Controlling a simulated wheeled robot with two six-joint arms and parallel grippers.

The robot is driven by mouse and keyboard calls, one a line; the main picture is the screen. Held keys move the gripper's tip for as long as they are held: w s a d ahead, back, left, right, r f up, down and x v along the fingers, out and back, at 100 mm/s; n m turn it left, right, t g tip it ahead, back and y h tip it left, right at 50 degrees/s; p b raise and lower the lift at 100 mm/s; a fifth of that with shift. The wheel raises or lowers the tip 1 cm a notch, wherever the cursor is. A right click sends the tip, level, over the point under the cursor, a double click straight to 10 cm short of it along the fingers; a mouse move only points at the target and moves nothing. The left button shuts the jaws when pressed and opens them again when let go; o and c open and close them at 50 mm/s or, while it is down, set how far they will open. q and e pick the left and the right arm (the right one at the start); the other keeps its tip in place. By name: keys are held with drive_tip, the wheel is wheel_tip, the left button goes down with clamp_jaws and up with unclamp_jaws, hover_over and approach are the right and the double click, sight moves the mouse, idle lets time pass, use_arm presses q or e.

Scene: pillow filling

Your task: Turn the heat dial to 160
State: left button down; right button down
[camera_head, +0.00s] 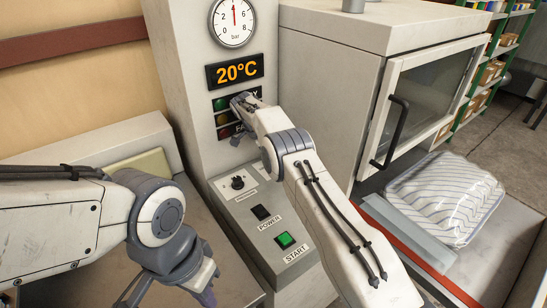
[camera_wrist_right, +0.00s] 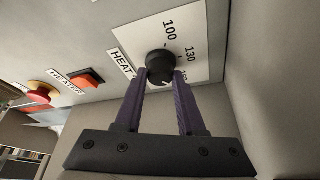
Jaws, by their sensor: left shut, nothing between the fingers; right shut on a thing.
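The heat dial (camera_wrist_right: 159,66) is a small black round knob on a white plate in the right wrist view. The plate reads HEAT, with 100, 130 and a partly hidden number around the knob. My right gripper (camera_wrist_right: 163,76) is shut on the dial, one purple finger on each side. I cannot make out where the dial's pointer stands. In the head view my right arm reaches up to the control column, and I cannot make out the heat dial there. My left gripper (camera_head: 204,290) is at the bottom edge, shut and empty, away from the panel.
The temperature display (camera_head: 235,71) reads 20°C, below a pressure gauge (camera_head: 232,22). A small knob (camera_head: 238,182), a POWER switch (camera_head: 261,212) and a green START button (camera_head: 285,240) sit on the sloped panel. A red button (camera_wrist_right: 41,93) and HEATER switch (camera_wrist_right: 85,78) are left of the dial.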

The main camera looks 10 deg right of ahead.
drive_tip(key=shift+a, duration=0.1)
drive_tip(key=c, duration=0.5)
unclamp_jaws()
